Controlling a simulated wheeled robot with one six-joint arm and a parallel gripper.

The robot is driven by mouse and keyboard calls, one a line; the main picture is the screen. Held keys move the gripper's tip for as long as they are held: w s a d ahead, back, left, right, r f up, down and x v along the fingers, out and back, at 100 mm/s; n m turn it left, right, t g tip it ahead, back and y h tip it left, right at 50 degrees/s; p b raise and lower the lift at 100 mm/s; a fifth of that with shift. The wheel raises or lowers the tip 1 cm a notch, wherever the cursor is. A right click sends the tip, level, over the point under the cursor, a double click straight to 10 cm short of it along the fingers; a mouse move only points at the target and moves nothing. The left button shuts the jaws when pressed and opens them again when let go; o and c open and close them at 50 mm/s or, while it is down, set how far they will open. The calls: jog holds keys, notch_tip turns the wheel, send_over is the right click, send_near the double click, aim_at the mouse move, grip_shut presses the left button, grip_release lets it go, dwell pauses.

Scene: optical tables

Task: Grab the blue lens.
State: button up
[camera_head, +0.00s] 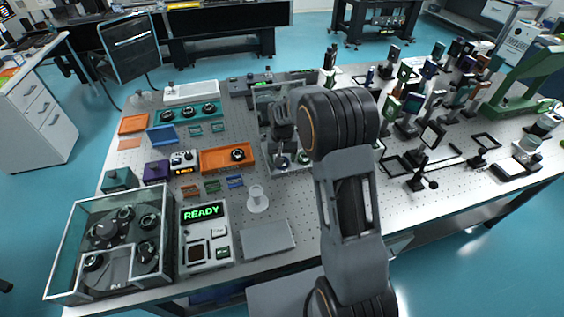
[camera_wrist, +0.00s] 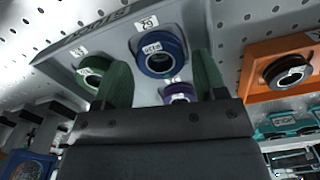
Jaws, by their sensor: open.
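My gripper (camera_wrist: 162,62) is open, with one green-padded finger to each side of the blue lens in the wrist view. The fingers look apart from it; the height gap cannot be told. A green lens (camera_wrist: 90,66) sits left, partly behind the left finger. A purple lens (camera_wrist: 180,92) shows between the fingers. In the head view my gripper (camera_head: 284,128) is over the holder area, and the blue lens is not clear there.
An orange tray (camera_wrist: 255,62) with a black round lens (camera_wrist: 287,72) stands to the right in the wrist view. In the head view, many optical mounts (camera_head: 408,125) crowd the table's right side, and a READY box (camera_head: 205,250) and glass case (camera_head: 70,240) stand front left.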

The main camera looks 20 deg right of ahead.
jog(key=shift+f, duration=0.8)
jog(key=c, duration=0.7)
jog(key=shift+r, duration=0.1)
